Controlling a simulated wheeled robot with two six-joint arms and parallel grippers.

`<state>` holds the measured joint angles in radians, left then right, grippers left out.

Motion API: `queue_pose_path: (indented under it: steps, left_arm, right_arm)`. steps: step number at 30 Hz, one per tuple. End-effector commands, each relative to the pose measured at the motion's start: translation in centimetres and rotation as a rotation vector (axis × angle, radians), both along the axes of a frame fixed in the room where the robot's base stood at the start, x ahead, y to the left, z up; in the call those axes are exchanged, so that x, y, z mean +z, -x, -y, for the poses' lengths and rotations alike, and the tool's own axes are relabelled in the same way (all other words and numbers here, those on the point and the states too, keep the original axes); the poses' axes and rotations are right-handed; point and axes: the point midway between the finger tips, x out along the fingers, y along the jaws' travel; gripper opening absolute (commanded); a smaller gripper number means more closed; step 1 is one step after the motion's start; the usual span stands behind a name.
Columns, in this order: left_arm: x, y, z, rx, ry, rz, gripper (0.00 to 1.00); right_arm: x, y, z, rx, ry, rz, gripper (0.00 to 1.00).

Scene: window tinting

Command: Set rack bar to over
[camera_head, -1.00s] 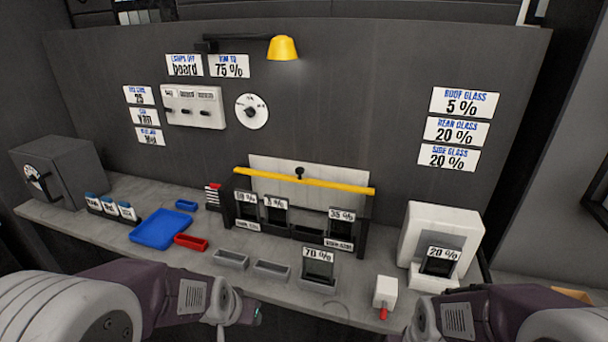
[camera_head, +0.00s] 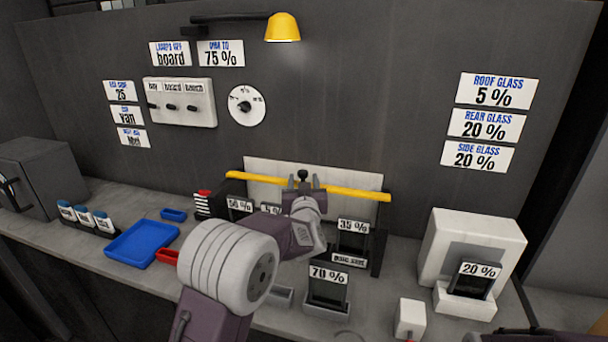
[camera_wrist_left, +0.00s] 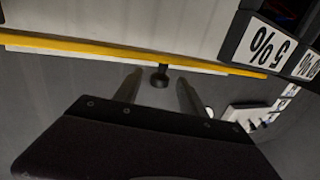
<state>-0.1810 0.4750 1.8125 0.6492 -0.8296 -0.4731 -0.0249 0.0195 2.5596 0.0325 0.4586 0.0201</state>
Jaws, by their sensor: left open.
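The rack bar (camera_head: 345,189) is a long yellow bar across the front of the film rack, with a small black knob (camera_head: 303,174) near its middle. A pale panel (camera_head: 262,167) stands behind it. My left gripper (camera_head: 304,184) is open at the knob, its fingers pointing up at the bar. In the left wrist view the yellow bar (camera_wrist_left: 120,51) crosses the top, and the knob (camera_wrist_left: 160,76) shows between the two open fingertips (camera_wrist_left: 160,82). I cannot tell whether the fingers touch it. My left arm hides part of the rack. My right gripper is not in view.
The rack holds film cards, including a 35 % card (camera_head: 352,227). A 70 % card (camera_head: 328,275) stands in front. A white box with a 20 % card (camera_head: 480,269) is at right. A blue tray (camera_head: 143,243) lies left of my arm. A yellow lamp (camera_head: 283,27) hangs above.

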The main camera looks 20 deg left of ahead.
Motion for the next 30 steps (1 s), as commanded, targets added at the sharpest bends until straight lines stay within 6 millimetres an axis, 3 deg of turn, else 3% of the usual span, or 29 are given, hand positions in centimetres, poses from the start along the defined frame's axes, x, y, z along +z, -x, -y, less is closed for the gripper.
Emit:
queue_pose_path:
  steps: [6,16,21,30]
  left_arm:
    - [0.1,-3.3,-1.0,0.000,0.000,0.000,0.48]
    - [0.0,-3.9,-1.1,-0.001,0.000,0.001,0.48]
    - [0.0,-3.8,-1.1,-0.001,0.000,0.001,0.01]
    - [0.0,-3.8,-1.1,-0.001,0.000,0.001,0.00]
  right_arm:
    - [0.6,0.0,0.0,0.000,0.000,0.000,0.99]
    - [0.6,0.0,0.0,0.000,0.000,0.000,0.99]
    - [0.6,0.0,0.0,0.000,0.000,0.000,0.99]
    - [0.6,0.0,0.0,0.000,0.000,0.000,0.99]
